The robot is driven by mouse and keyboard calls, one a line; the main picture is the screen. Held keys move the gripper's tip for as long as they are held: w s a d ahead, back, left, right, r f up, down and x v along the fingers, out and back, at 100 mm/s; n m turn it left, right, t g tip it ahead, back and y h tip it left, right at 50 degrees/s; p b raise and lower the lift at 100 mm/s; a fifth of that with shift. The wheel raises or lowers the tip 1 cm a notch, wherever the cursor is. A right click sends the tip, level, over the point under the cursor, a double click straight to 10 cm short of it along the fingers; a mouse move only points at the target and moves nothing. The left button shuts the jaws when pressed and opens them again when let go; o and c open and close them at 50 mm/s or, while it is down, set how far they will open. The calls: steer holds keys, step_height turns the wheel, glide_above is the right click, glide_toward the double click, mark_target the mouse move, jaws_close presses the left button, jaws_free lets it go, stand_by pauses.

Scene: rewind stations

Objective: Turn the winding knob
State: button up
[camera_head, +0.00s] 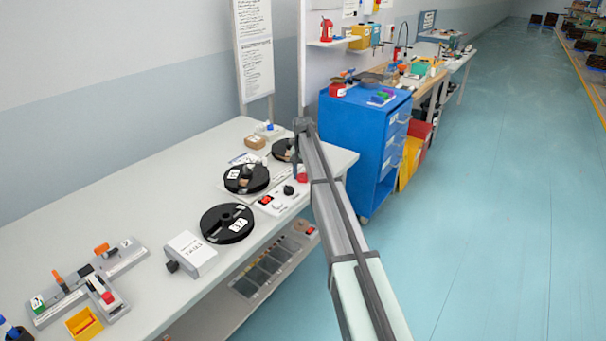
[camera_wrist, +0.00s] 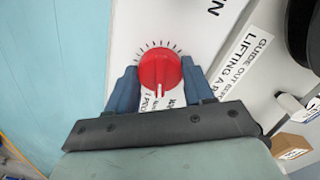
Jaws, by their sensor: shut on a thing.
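The winding knob (camera_wrist: 157,62) is round and red with a white pointer line. In the wrist view it sits on a white panel inside a ring of black tick marks, its pointer toward the bottom of the picture. My gripper (camera_wrist: 159,76) has one blue finger on each side of the knob and is shut on it. In the head view the knob (camera_head: 302,178) shows as a small red spot just below my gripper (camera_head: 301,168) near the table's right end. My arm hides part of that area.
Black reels (camera_head: 228,223) lie on the white table (camera_head: 130,190), one partly behind my gripper. A control box (camera_head: 280,203) with a red switch and a black knob (camera_head: 289,190) is close by. A blue cabinet (camera_head: 350,130) stands beyond the table. The floor at right is clear.

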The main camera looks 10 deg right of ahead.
mark_target(303, 174)
steer(key=o, duration=1)
steer(key=shift+o, duration=0.2)
step_height(303, 174, up, 14)
steer(key=shift+f, duration=0.1)
stand_by(0.3)
